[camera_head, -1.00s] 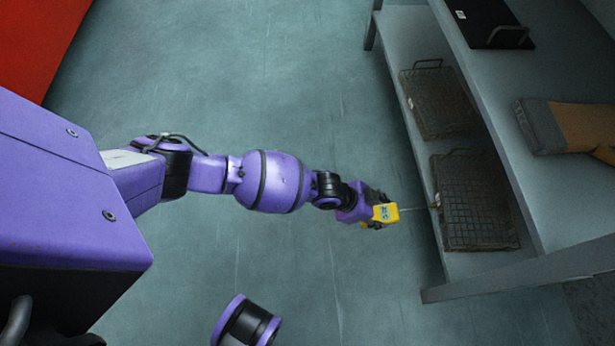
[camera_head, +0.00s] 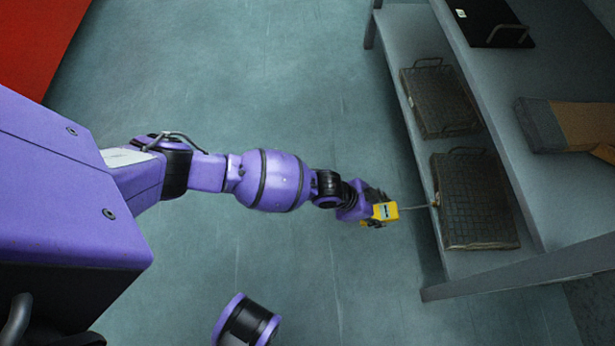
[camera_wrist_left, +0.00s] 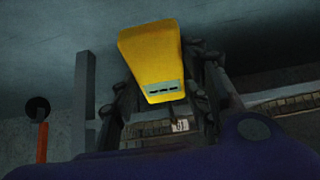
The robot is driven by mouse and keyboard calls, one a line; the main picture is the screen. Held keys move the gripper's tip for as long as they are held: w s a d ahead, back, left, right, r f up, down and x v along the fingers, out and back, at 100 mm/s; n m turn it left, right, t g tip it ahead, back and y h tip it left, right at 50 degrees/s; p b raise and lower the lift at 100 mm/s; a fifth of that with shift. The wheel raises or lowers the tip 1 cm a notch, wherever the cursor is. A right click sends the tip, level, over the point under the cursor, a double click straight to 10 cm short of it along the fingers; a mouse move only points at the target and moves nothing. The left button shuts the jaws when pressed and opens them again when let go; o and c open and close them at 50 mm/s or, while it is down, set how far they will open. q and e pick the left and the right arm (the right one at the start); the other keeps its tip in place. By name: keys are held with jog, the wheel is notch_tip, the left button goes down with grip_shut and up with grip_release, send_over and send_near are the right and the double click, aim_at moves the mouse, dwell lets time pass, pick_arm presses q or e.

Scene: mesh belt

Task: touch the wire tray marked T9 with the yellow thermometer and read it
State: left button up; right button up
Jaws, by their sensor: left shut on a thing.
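My left gripper (camera_head: 375,208) is shut on the yellow thermometer (camera_head: 385,212) and holds it over the floor in front of the shelf. The thermometer's thin probe (camera_head: 415,207) points right, its tip close to the left side of the near wire tray (camera_head: 472,225). I cannot tell whether it touches. A small pale tag (camera_head: 436,203) sits on that side; its writing is too small to read. In the left wrist view the thermometer (camera_wrist_left: 150,55) shows a display (camera_wrist_left: 163,88) with dark dashes, and a tag (camera_wrist_left: 180,125) lies beyond it. My right gripper is out of view.
A second wire tray (camera_head: 440,100) stands farther back on the same lower shelf (camera_head: 395,50). The upper shelf (camera_head: 560,200) overhangs on the right, with a black tray (camera_head: 490,22) and a brown thing (camera_head: 580,125) on it. The floor (camera_head: 300,100) to the left is clear.

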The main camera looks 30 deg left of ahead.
pick_arm(q)
jog(key=shift+s+a+f, duration=0.1)
jog(key=shift+f, duration=0.1)
jog(key=shift+w+r+p, duration=0.2)
jog(key=shift+r+p, duration=1.85)
jog(key=shift+r, duration=1.2)
jog(key=shift+f, duration=0.1)
